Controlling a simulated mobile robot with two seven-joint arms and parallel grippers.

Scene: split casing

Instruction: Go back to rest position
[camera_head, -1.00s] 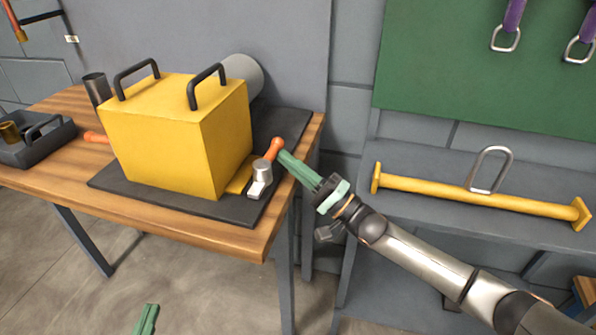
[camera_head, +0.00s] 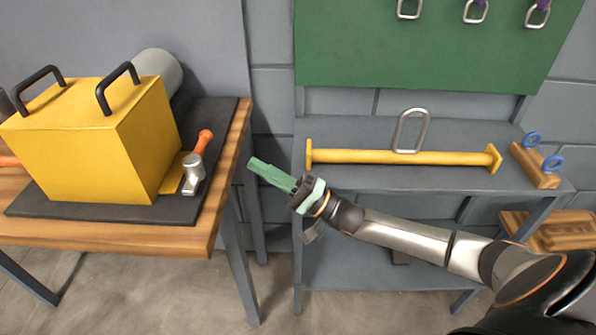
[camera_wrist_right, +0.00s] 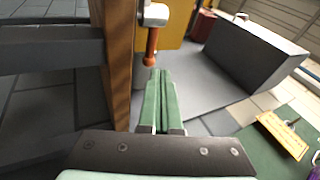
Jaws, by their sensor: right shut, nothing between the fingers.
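My right gripper (camera_head: 256,164) is shut and empty, its green fingers together. It is in the air between the workbench and the grey shelf, right of the hammer and apart from it. The fingers also show in the right wrist view (camera_wrist_right: 160,85), pointing away from the camera. The hammer (camera_head: 194,172), with an orange handle and a metal head, lies on the dark mat at the bench's right side. The yellow casing (camera_head: 90,140) with two black handles stands on the mat. My left gripper does not show now.
The wooden workbench (camera_head: 180,237) is at left, its right edge near my gripper. A grey shelf (camera_head: 350,125) holds a yellow bar (camera_head: 400,158) with a metal loop and a wooden block with blue rings (camera_head: 535,165). A green board (camera_head: 420,50) hangs above. The floor between is open.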

